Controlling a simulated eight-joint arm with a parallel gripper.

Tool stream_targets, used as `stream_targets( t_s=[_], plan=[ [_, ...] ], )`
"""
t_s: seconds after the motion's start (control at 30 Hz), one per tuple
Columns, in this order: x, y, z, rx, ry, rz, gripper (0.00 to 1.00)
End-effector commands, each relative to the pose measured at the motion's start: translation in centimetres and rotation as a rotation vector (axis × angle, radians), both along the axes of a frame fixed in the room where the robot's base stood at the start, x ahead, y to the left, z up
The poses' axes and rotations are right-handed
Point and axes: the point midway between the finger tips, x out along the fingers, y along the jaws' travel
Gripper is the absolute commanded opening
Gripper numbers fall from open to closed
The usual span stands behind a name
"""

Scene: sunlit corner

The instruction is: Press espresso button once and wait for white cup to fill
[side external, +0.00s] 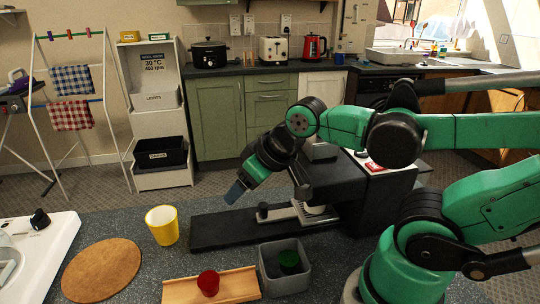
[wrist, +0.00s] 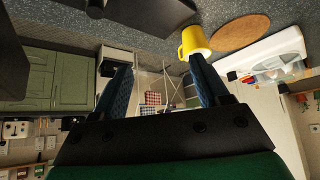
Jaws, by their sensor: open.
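A dark machine (side external: 335,177) stands on a black base in the middle of the counter, partly hidden behind my arm. A pale tray (side external: 283,213) lies at its foot, with a small whitish shape (side external: 316,209) on it; I cannot tell whether this is the white cup. No espresso button can be made out. My gripper (side external: 236,193) is tilted down above the left part of the black base, left of the machine. The wrist view shows my gripper (wrist: 162,85) with its fingers apart and nothing between them.
A yellow mug (side external: 161,226) stands left of the black base. A red cup (side external: 208,282) sits on a wooden tray (side external: 245,285) in front. A green cup (side external: 289,261) is inside a grey crate (side external: 272,282). A round brown board (side external: 101,270) lies at the left.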

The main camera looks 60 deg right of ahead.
Motion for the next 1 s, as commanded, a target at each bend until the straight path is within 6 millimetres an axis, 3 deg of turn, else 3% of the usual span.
stream_targets(
  t_s=[0.03,0.2,0.23,1.0],
  plan=[
    [0.0,0.0,0.0,0.0,0.0,0.0,0.52],
    [0.0,0.0,0.0,0.0,0.0,0.0,0.03],
    [0.0,0.0,0.0,0.0,0.0,0.0,0.0],
    [0.0,0.0,0.0,0.0,0.0,0.0,0.0]
  ],
)
